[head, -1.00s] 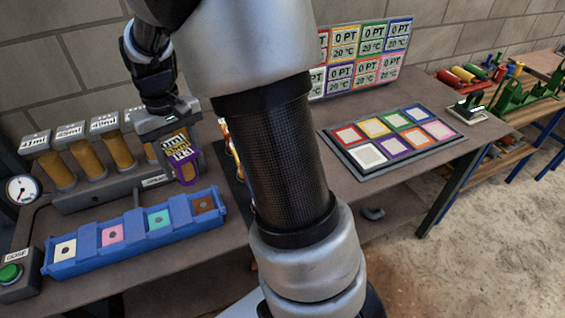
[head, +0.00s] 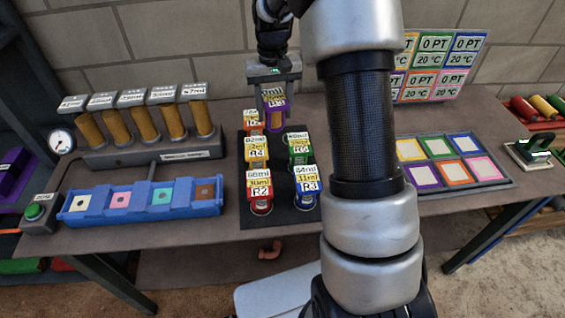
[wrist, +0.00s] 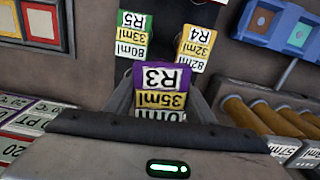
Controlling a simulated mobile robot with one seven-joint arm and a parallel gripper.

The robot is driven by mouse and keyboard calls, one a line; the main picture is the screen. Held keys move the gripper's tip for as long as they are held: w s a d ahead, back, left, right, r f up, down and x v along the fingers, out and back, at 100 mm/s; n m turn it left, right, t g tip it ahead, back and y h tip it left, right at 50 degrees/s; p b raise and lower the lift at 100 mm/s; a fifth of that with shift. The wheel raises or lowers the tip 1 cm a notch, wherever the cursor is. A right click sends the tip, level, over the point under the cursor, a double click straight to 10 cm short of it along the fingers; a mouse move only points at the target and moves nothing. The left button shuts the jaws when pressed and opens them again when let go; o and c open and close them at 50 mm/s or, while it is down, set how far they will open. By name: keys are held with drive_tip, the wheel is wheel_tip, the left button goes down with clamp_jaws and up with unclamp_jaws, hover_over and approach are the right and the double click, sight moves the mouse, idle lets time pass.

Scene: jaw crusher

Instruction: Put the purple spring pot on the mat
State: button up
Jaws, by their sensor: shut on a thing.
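My gripper (head: 273,84) is shut on the purple spring pot (head: 273,99), which has a purple, white and yellow label. In the head view, the pot is at the back right of the dark mat (head: 278,205), and I cannot tell whether it touches it. In the wrist view, the pot (wrist: 165,80) sits between the fingers, its label reading R3 and 35ml. Other labelled pots stand on the mat: red (head: 260,192), blue (head: 305,188), yellow (head: 256,155), green (head: 299,150), and one behind at the back left (head: 253,122). My arm hides some of the table right of the mat.
A blue tray (head: 140,210) with coloured squares and a rack of brown tubes (head: 145,125) stand left. A green button (head: 35,212) is at the far left. A board of coloured squares (head: 455,160) lies right, beneath a sign panel (head: 440,65).

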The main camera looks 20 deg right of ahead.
drive_tip(key=w+d+f+m+p, duration=0.2)
drive_tip(key=w+d, duration=0.4)
drive_tip(key=d, duration=0.1)
drive_tip(key=shift+w+d+f, duration=0.1)
drive_tip(key=shift+d+f, duration=0.05)
drive_tip(key=shift+f, duration=2.35)
drive_tip(key=shift+w+d+f, duration=0.1)
drive_tip(key=shift+d+f, duration=0.05)
drive_tip(key=shift+f, duration=2.3)
drive_tip(key=shift+f, duration=0.25)
drive_tip(key=o, duration=1.2)
drive_tip(key=shift+r, duration=0.1)
